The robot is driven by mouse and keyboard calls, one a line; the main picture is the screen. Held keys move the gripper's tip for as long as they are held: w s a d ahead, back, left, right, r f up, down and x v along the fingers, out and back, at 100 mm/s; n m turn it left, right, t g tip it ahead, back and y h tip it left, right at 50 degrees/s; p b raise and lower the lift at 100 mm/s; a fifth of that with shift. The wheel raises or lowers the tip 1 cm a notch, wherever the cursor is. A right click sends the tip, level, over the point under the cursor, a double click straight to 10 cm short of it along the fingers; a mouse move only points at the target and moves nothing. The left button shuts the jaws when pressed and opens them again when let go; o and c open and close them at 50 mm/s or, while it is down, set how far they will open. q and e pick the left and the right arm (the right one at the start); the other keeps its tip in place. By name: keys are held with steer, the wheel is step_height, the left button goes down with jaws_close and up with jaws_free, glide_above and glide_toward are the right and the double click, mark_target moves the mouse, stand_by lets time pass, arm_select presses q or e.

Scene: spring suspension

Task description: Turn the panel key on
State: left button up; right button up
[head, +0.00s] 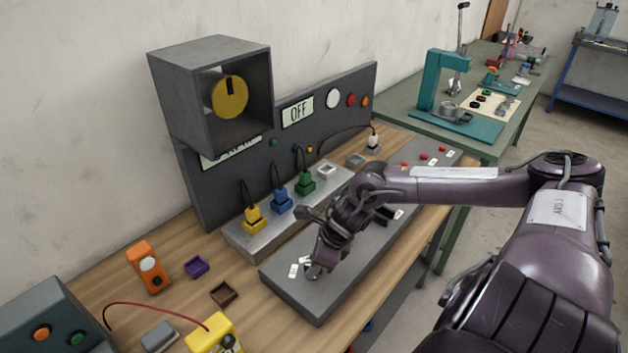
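A long grey panel (312,302) lies on the wooden bench, with small white labels and red buttons along it. My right gripper (318,262) reaches in from the right and points down at the panel's near left end. A small rounded metal part (313,272) shows right at its fingertips, beside two white labels. It may be the key switch, but the gripper hides most of it. I cannot tell whether the fingers are open or shut on it. My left gripper is out of view.
A grey box with a yellow dial (229,97) stands at the back. A metal strip (245,243) with yellow, blue and green plugs lies behind the panel. An orange device (148,267), small trays and a yellow meter (214,335) are at left. A teal press (447,90) stands on the farther table.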

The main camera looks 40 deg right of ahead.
steer(key=shift+w+a+f, duration=0.1)
steer(key=shift+f, duration=0.15)
jaws_close()
